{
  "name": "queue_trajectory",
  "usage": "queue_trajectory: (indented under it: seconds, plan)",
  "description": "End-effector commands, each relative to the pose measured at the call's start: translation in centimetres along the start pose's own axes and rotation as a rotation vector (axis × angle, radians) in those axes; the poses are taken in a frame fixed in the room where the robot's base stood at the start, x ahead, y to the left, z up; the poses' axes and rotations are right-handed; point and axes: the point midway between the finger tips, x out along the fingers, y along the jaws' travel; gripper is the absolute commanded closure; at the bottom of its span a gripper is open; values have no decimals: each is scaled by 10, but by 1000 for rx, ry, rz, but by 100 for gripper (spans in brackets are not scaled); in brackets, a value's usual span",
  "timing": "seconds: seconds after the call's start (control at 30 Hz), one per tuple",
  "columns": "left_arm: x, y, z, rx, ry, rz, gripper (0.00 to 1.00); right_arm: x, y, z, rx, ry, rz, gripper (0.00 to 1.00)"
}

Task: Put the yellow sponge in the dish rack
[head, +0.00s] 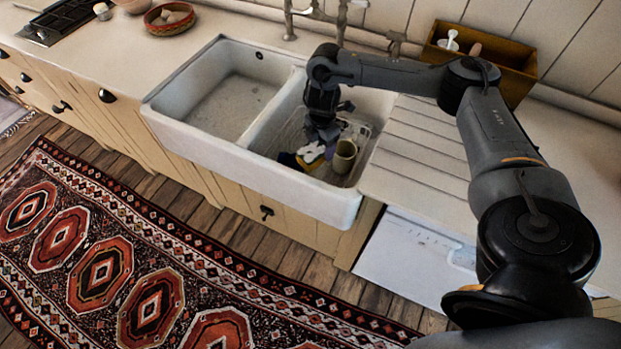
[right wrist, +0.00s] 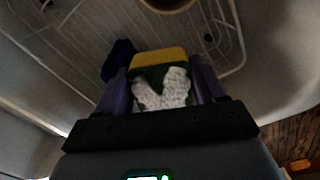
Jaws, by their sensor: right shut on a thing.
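My right gripper (head: 324,138) reaches down into the right sink basin. In the right wrist view, its purple fingers (right wrist: 160,78) are shut on the yellow sponge (right wrist: 158,58), which has a green layer. A white, knitted-looking item (right wrist: 160,94) also lies between the fingers, nearer the palm; whether it is gripped too I cannot tell. The wire dish rack (head: 362,131) sits in the right basin, and its wires show in the wrist view (right wrist: 75,50). In the head view the sponge is mostly hidden. My left gripper is out of view.
A beige mug (head: 345,157) stands beside the gripper in the right basin. A dark blue item (head: 289,160) lies on the gripper's other side. The left basin (head: 225,100) is empty. The ribbed drainboard (head: 415,140) is clear. A wooden box (head: 490,57) stands behind it.

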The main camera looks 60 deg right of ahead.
Motion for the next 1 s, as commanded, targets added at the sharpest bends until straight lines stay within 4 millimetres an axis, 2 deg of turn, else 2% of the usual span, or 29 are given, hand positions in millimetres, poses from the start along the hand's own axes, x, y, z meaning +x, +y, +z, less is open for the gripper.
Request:
queue_trajectory:
  seconds: [0.03, 0.17, 0.33, 0.5, 0.73, 1.0]
  plan:
    - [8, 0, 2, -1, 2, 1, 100, 10, -2, 2, 2, -1, -2, 59]
    - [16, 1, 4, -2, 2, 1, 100, 23, -4, 3, 2, -1, -1, 59]
    - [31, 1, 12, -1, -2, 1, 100, 48, -5, 3, 3, -1, -3, 59]
    - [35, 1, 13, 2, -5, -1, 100, 71, -5, 3, 2, -2, -2, 59]
    - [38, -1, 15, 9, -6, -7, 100, 86, -5, 3, 2, -1, -1, 59]
    - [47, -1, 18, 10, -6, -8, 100, 116, -5, 3, 2, -1, 0, 59]
